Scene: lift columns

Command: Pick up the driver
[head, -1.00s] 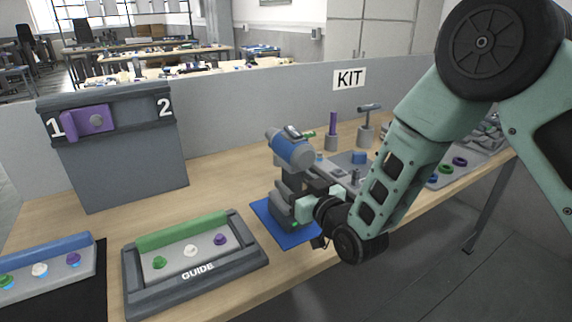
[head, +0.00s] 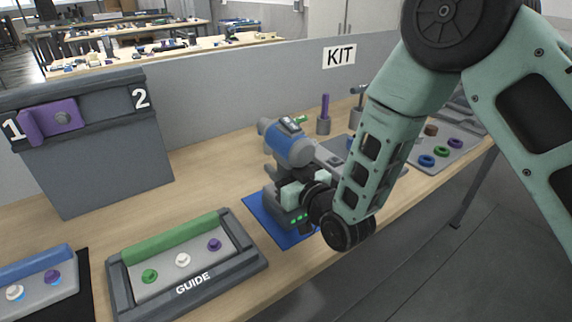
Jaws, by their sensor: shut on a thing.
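The driver (head: 291,150) is a blue and grey power tool with a dark handle and a base with green lights. It stands upright over the blue mat (head: 262,221), at the middle of the table. My gripper (head: 292,192) is shut on the driver's handle from the right. The fingertips are partly hidden by the handle and my wrist. I cannot tell whether the driver's base touches the mat.
A guide tray (head: 190,281) with a green bar and several coloured knobs lies to the left. A grey box (head: 110,165) marked 1 and 2 stands behind it. The KIT tray (head: 447,158) with coloured rings is right of my arm. A grey partition (head: 230,120) runs behind.

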